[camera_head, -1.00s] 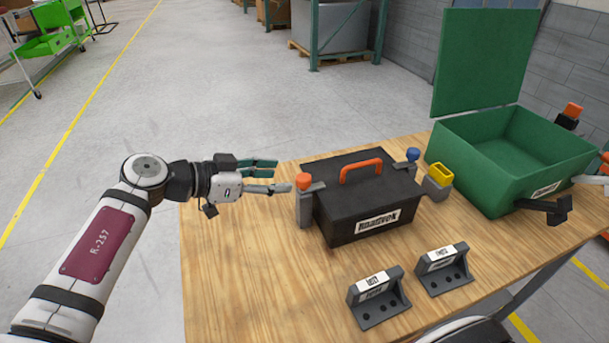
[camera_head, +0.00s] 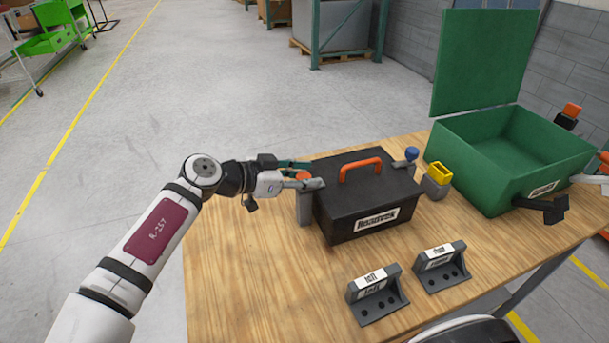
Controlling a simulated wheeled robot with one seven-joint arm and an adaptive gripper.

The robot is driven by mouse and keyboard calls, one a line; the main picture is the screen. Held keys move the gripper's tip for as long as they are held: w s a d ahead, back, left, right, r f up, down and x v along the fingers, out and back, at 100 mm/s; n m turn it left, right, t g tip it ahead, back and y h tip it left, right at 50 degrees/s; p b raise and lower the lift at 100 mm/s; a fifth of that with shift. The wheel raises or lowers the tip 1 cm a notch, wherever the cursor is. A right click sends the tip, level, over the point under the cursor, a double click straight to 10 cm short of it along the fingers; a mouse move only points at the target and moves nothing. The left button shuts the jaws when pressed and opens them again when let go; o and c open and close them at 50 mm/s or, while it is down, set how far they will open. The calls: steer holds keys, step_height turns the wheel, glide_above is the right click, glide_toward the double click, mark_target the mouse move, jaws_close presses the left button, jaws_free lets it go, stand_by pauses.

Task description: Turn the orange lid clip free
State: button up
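The orange clip knob (camera_head: 303,174) sits on top of a grey post at the left side of a black box (camera_head: 350,222). Its grey arm (camera_head: 313,184) reaches over the box's lid edge. My gripper (camera_head: 303,172) comes in from the left at knob height. One finger lies in front of the knob and one behind it, and they partly hide it. The fingers look spread around the knob; whether they touch it I cannot tell. The black box is closed, with an orange handle (camera_head: 361,167) on its lid. A blue-knobbed clip (camera_head: 411,155) stands at the box's right side.
A yellow-topped grey block (camera_head: 438,178) stands right of the box. A green bin (camera_head: 490,170) with a raised lid is at the back right. Two grey labelled brackets (camera_head: 376,294) (camera_head: 441,267) stand in front. The wooden table (camera_head: 240,270) is clear at the left front.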

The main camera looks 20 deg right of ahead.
jaws_close()
